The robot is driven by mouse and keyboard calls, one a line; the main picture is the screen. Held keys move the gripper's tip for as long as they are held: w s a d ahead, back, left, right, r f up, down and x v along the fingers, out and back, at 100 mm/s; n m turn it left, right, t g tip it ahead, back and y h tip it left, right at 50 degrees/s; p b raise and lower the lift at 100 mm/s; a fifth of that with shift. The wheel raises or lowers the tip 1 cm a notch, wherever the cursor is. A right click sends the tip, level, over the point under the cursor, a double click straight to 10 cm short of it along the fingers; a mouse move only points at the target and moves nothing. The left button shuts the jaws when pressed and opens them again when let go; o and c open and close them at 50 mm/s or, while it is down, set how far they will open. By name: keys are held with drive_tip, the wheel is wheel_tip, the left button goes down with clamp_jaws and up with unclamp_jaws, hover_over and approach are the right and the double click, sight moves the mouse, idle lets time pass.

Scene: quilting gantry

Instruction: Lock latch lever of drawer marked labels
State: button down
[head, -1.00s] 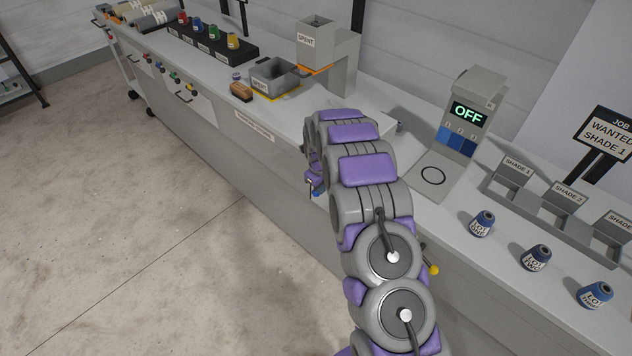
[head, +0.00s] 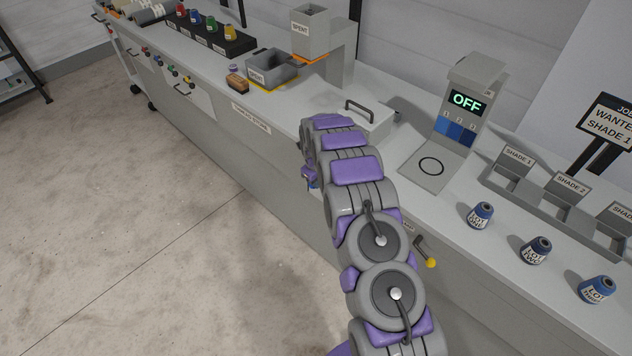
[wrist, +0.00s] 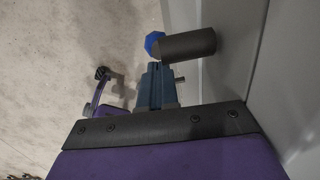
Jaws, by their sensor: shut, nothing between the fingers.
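My gripper (wrist: 155,85) shows in the wrist view, shut and empty, its blue fingers pointing up the picture along the grey bench front. Just beyond the fingertips are a blue faceted knob (wrist: 153,42) and a dark cylinder (wrist: 188,45), close together; I cannot tell whether the fingers touch them. A small metal pin shows right of the fingers. In the head view my arm hides most of the gripper area at the bench front. A lever with a yellow knob (head: 431,263) sticks out from the bench front, right of my arm. No drawer marking "labels" is readable.
The bench (head: 270,115) carries a box with a handle (head: 372,118) behind my arm, an "OFF" device (head: 466,110), several blue spools, a grey shade tray (head: 560,205) and a grey spent bin (head: 272,70). The floor (head: 130,200) left of the bench is clear.

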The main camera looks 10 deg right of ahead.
drive_tip(key=shift+a+f+t+y+p, duration=0.15)
drive_tip(key=shift+a+t+y+p, duration=0.35)
drive_tip(key=shift+a+t+p, duration=0.45)
drive_tip(key=shift+d+p, duration=0.1)
drive_tip(key=shift+p, duration=0.55)
drive_tip(key=shift+w+d+f+p, duration=0.25)
drive_tip(key=shift+d+p, duration=0.25)
drive_tip(key=shift+p, duration=0.2)
